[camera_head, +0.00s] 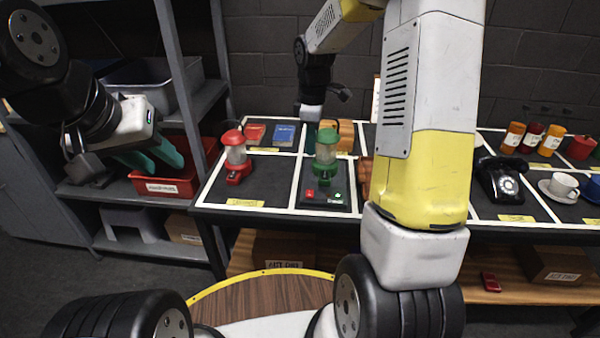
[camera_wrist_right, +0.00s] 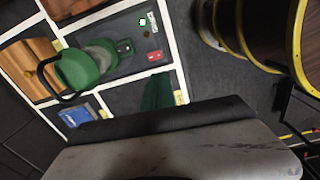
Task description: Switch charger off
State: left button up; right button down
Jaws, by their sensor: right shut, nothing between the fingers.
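A green lantern (camera_head: 326,155) stands upright on a dark charger base (camera_head: 324,205) in a table compartment. On the front of the base are a red button (camera_head: 310,194) and a green button (camera_head: 337,197). The right wrist view also shows the lantern (camera_wrist_right: 85,66) and the red button (camera_wrist_right: 154,56). My right gripper (camera_head: 308,146) points down above the table, just left of the lantern's top in the head view; its shut teal fingers (camera_wrist_right: 158,93) are empty and apart from the buttons. My left gripper (camera_head: 150,157) is open and empty at the left, away from the table.
A red lantern (camera_head: 236,158) stands in the compartment left of the charger. A black telephone (camera_head: 502,182) and a white cup (camera_head: 563,186) are at right. A red bin (camera_head: 165,186) sits on the left shelf.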

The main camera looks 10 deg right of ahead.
jog(key=shift+w+f+n, duration=0.2)
jog(key=shift+w+f, duration=0.1)
jog(key=shift+f, duration=0.25)
jog(key=shift+w+f+n, duration=0.2)
jog(key=shift+w+f, duration=0.05)
jog(key=shift+f, duration=0.25)
send_near(309, 195)
jog(key=f, duration=0.5)
jog(key=shift+w+f, duration=0.15)
jog(key=shift+w, duration=0.1)
jog(key=shift+w+d+r, duration=0.15)
jog(key=shift+w, duration=0.25)
jog(key=shift+w+d+r, duration=0.1)
jog(key=shift+w+r, duration=0.05)
jog(key=shift+w, duration=0.2)
jog(key=shift+r, duration=0.3)
notch_tip(309, 195, up, 13)
jog(key=w, duration=0.2)
jog(key=shift+d+r, duration=0.15)
jog(key=shift+d, duration=0.1)
